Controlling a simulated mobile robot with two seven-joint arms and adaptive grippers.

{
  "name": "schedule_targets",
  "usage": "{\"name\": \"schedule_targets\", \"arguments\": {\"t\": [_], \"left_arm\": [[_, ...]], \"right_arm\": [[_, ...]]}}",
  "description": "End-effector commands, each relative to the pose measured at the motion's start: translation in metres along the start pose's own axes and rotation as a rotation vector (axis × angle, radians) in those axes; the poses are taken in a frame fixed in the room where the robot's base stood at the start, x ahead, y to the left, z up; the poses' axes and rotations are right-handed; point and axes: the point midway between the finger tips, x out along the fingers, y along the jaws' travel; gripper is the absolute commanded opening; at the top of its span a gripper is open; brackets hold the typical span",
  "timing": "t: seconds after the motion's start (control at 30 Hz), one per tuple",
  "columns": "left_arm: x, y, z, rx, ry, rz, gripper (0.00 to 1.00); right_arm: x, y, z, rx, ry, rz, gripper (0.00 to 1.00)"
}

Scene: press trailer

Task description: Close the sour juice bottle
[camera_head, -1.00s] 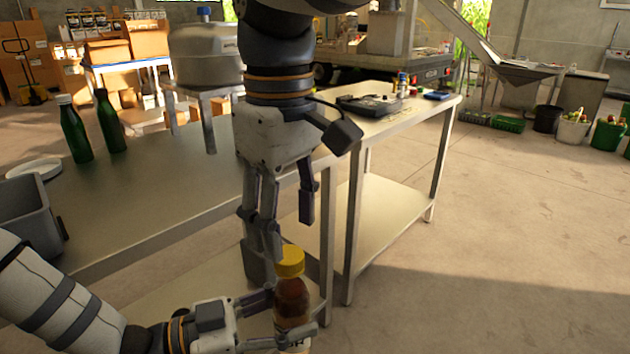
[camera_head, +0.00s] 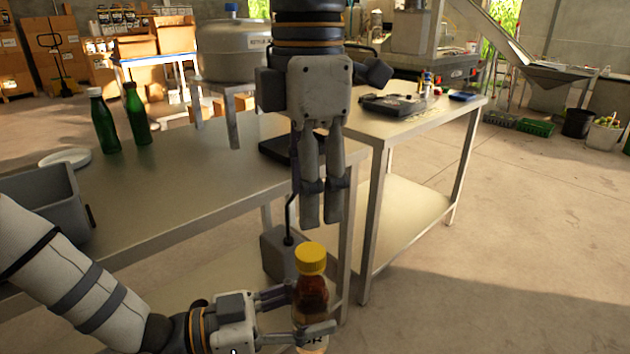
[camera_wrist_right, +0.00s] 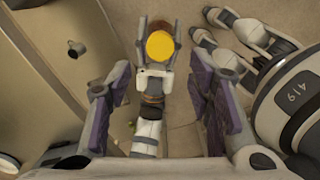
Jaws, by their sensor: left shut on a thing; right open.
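The sour juice bottle (camera_head: 311,296) is a clear bottle of dark amber juice with a yellow cap (camera_head: 311,258) on its top. My left gripper (camera_head: 305,312) is shut around the bottle's body and holds it upright in front of the table. My right gripper (camera_head: 322,222) points straight down above the cap, open and empty, with a gap between its fingertips and the cap. In the right wrist view the yellow cap (camera_wrist_right: 160,46) shows beyond the open fingers (camera_wrist_right: 160,105), near the top of the picture. Whether the cap is screwed tight cannot be told.
A steel table (camera_head: 180,190) lies behind the arms, with two green bottles (camera_head: 103,122), a white plate (camera_head: 65,158) and a grey bin (camera_head: 50,205) on it. A second table (camera_head: 420,130) stands at the right. Open floor (camera_head: 500,270) lies on the right.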

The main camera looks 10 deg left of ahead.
Motion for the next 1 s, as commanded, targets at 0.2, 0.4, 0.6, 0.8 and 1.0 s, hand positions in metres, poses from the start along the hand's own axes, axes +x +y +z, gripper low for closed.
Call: {"name": "schedule_targets", "arguments": {"t": [0.2,0.4,0.6,0.8,1.0], "left_arm": [[0.000,0.000,-0.002,0.002,0.004,0.000,0.00],[0.000,0.000,-0.002,0.002,0.004,0.000,0.00],[0.000,0.000,-0.002,0.002,0.004,0.000,0.00],[0.000,0.000,-0.002,0.003,0.004,0.000,0.00],[0.000,0.000,-0.002,0.003,0.004,0.000,0.00]], "right_arm": [[0.010,0.000,0.000,0.001,-0.001,-0.001,0.47],[0.046,-0.001,0.000,0.002,-0.002,-0.002,0.47],[0.072,-0.001,0.000,0.003,-0.002,0.000,0.47],[0.080,0.000,0.000,0.003,-0.001,0.002,0.47],[0.080,0.000,0.000,0.003,-0.001,0.002,0.47]]}}
